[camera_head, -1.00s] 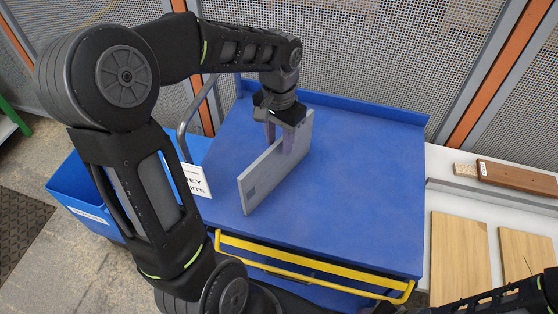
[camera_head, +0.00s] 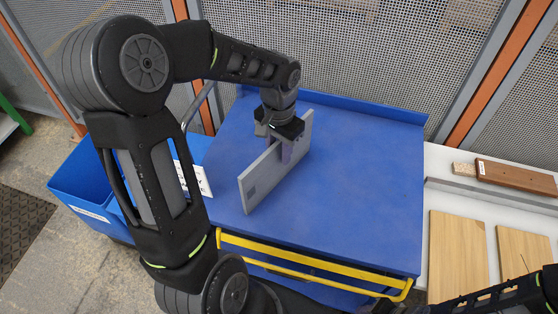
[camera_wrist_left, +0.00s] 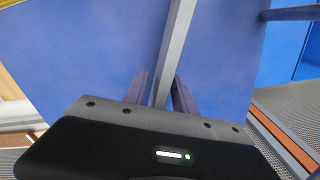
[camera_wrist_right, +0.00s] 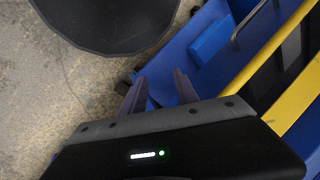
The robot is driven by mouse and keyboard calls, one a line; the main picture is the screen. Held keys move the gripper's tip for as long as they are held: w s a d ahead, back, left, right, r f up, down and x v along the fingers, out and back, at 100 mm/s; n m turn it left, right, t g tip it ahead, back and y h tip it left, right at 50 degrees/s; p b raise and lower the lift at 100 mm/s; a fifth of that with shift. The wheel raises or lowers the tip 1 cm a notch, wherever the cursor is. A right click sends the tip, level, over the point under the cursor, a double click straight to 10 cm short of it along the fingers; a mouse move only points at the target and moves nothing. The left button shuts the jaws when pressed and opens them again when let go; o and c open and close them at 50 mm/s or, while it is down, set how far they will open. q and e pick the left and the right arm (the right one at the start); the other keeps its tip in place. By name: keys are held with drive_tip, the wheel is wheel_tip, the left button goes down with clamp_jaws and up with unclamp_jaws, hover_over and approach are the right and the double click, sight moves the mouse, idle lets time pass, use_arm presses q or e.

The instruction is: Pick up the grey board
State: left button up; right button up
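The grey board (camera_head: 262,180) stands on its long edge on the blue table top (camera_head: 350,190), running diagonally in the head view. My left gripper (camera_head: 284,150) points down over the board's upper edge, with one finger in front and the other hidden behind it. In the left wrist view the board's edge (camera_wrist_left: 176,45) runs between the two fingers (camera_wrist_left: 160,80), with small gaps showing, so the gripper looks open around it. My right gripper (camera_wrist_right: 158,85) is open and empty in the right wrist view, away from the board.
A yellow rail (camera_head: 300,258) runs along the table's front. A blue bin (camera_head: 85,190) stands at the left. A white bench (camera_head: 428,180) at the right holds wooden boards (camera_head: 458,250) and a brown block (camera_head: 515,176). The table's right side is clear.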

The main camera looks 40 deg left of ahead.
use_arm(q)
clamp_jaws()
idle(1.2)
